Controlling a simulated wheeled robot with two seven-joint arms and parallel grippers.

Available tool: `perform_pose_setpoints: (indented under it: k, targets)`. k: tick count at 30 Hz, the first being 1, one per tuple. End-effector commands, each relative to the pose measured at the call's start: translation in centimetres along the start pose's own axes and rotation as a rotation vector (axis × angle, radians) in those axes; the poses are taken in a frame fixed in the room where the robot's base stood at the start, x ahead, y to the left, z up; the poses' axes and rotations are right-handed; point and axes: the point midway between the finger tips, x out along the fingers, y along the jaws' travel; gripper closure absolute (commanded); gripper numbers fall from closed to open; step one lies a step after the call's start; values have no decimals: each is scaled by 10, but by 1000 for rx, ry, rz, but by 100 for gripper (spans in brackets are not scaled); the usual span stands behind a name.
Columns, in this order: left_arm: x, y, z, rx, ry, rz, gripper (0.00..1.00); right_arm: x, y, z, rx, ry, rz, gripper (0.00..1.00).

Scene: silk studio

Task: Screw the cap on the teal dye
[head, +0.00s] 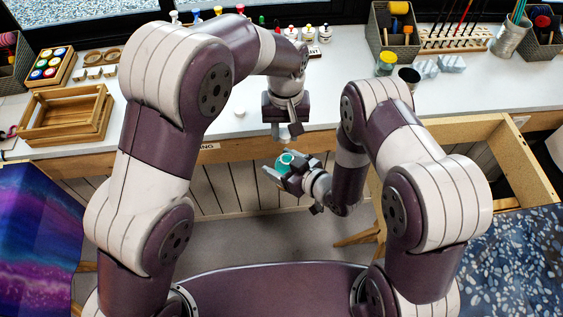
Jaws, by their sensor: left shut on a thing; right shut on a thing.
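The teal dye (284,159) is a small teal container, held in front of the table edge. My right gripper (279,171) is shut on it, and the fingers hide part of it. My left gripper (287,131) points down a little above the teal dye, apart from it. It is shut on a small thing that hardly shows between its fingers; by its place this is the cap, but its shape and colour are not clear.
A small white piece (239,112) lies on the white table (225,125). A wooden crate (65,117) stands at the left. Several small dye bottles (308,33) line the back. A drawer (520,160) stands open at the right.

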Motion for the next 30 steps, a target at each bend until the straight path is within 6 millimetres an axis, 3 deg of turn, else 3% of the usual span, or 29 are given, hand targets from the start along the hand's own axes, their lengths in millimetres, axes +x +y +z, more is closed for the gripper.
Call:
perform_pose_setpoints:
  k: [3,5,11,22,30]
  targets:
    - [-21,16,11,-139,2,1,94,0,0,0,0,1,0,85]
    - [-28,14,15,-252,2,1,94,0,0,0,0,1,0,85]
    - [-29,6,26,-483,-2,-2,94,0,0,0,0,1,0,85]
    - [-27,6,26,-506,-1,-2,94,0,0,0,0,1,0,85]
    - [-2,6,26,-505,-2,-2,94,0,0,-1,0,1,0,85]
